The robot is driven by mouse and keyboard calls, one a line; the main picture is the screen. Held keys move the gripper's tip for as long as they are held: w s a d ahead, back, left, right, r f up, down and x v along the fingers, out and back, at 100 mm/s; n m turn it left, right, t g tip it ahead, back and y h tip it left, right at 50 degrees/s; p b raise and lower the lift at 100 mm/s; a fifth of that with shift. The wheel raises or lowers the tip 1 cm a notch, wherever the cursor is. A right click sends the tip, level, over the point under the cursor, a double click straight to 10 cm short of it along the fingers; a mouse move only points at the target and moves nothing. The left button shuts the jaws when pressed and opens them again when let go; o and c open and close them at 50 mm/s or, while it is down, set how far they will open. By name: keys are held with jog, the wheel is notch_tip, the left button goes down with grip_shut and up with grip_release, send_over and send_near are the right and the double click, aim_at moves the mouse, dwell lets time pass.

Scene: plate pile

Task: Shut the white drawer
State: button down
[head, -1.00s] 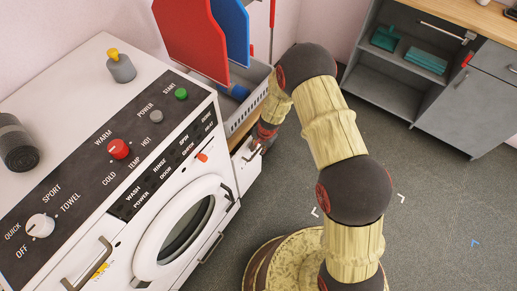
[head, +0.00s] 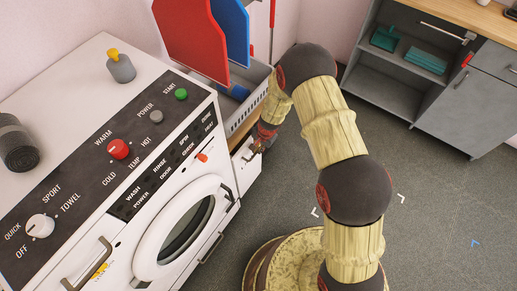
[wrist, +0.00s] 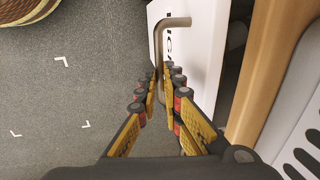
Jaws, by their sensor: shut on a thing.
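The white drawer (head: 247,172) is low in the unit to the right of the washing machine, partly hidden by my arm. In the wrist view its white front (wrist: 195,60) carries a metal bar handle (wrist: 160,40). My gripper (wrist: 163,78) is at this handle, with the bar between its fingers, shut on it. In the head view my gripper (head: 262,143) is small and partly hidden by my own arm. How far the drawer stands out is hard to tell.
The washing machine (head: 118,205) with its round door is on the left. Above the drawer is a grey slotted basket (head: 247,103) with red (head: 190,40) and blue (head: 232,30) boards. A grey cabinet (head: 470,105) stands at the back right. The floor between is clear.

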aim_at(250, 143)
jog(key=w+a+p, duration=0.2)
jog(key=a+p, duration=0.1)
jog(key=shift+w+a, duration=0.25)
jog(key=shift+w, duration=0.15)
jog(key=c, duration=2)
grip_release()
jog(key=shift+a, duration=0.1)
jog(key=shift+o, duration=0.4)
notch_tip(250, 143, up, 12)
jog(key=s+d, duration=0.1)
jog(key=d, duration=0.1)
jog(key=shift+s+f, duration=0.15)
jog(key=shift+s, duration=0.1)
